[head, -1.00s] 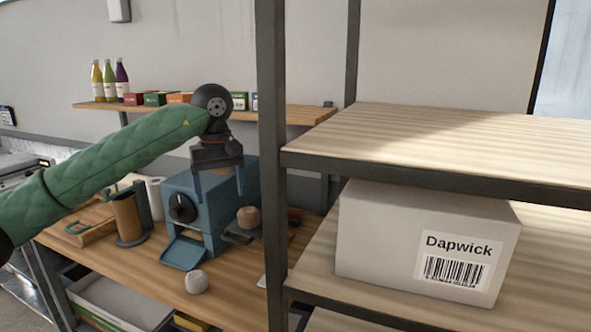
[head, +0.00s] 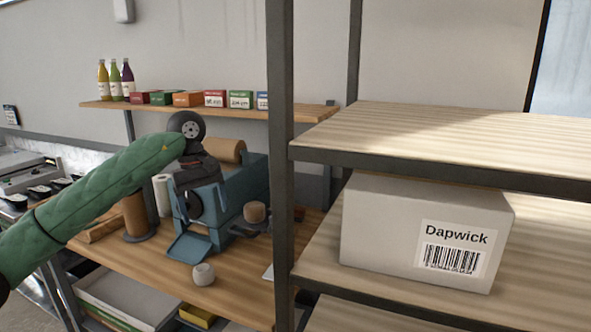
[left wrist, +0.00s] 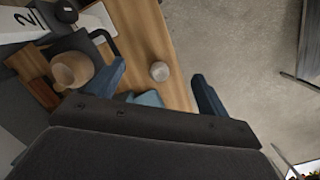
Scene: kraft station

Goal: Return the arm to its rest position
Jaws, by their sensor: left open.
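My left arm, in a green quilted sleeve, comes in from the left in the head view. Its black wrist is above the wooden bench, in front of a blue machine (head: 240,190). My left gripper (head: 193,207) points down with its blue fingers apart. In the left wrist view the two blue fingers (left wrist: 158,90) are spread wide with nothing between them held. A small pale cup (head: 203,275) stands on the bench below; it also shows in the left wrist view (left wrist: 160,71), apart from the fingers. My right gripper is not in view.
A metal rack (head: 281,160) with wooden shelves stands at the right, holding a white Dapwick box (head: 400,225). A wall shelf (head: 140,108) holds bottles and small boxes. A brown roll (head: 135,215) stands left of the machine on the bench (head: 240,290).

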